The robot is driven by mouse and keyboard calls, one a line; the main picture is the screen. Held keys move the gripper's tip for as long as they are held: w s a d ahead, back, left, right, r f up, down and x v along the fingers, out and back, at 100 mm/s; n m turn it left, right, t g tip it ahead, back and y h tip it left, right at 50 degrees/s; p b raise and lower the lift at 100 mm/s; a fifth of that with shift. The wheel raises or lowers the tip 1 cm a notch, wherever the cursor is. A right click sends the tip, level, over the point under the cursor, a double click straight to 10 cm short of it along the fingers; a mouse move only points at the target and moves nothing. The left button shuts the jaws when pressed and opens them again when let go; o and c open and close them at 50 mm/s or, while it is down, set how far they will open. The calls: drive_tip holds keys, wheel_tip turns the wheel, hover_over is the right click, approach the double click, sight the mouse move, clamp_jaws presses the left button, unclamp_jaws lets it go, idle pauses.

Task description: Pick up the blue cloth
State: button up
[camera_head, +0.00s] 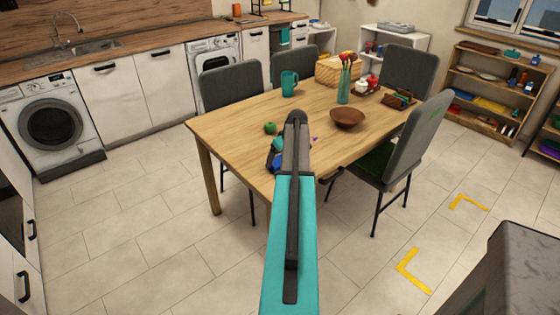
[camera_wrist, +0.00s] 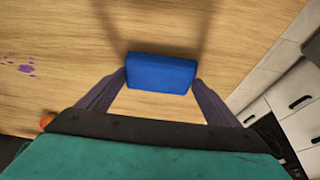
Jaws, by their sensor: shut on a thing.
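The blue cloth (camera_wrist: 161,72) is a folded, block-shaped piece between the two fingers of my gripper (camera_wrist: 159,79) in the wrist view. The fingers are shut on its left and right ends. It is over the wooden table (camera_wrist: 70,30); I cannot tell whether it touches the top. In the head view my arm hides most of the gripper, and a bit of blue (camera_head: 278,167) shows left of the arm near the table's front edge.
Purple spots (camera_wrist: 24,67) mark the table left of the cloth. A green apple (camera_head: 270,128), teal mug (camera_head: 289,83), brown bowl (camera_head: 347,117), vase (camera_head: 344,88) and basket (camera_head: 330,72) stand on the table. Grey chairs (camera_head: 232,88) surround it. Floor at the left is clear.

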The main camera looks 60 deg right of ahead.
drive_tip(key=shift+r+b, duration=0.5)
drive_tip(key=shift+r, duration=0.9)
drive_tip(key=s+a+b, duration=0.1)
drive_tip(key=s+a, duration=0.1)
drive_tip(key=s, duration=0.5)
drive_tip(key=s+a+r+b, duration=0.1)
drive_tip(key=s+a+b, duration=0.1)
drive_tip(key=s, duration=0.6)
drive_tip(key=shift+s+a+r, duration=0.15)
drive_tip(key=shift+a+r, duration=0.15)
drive_tip(key=shift+a, duration=0.15)
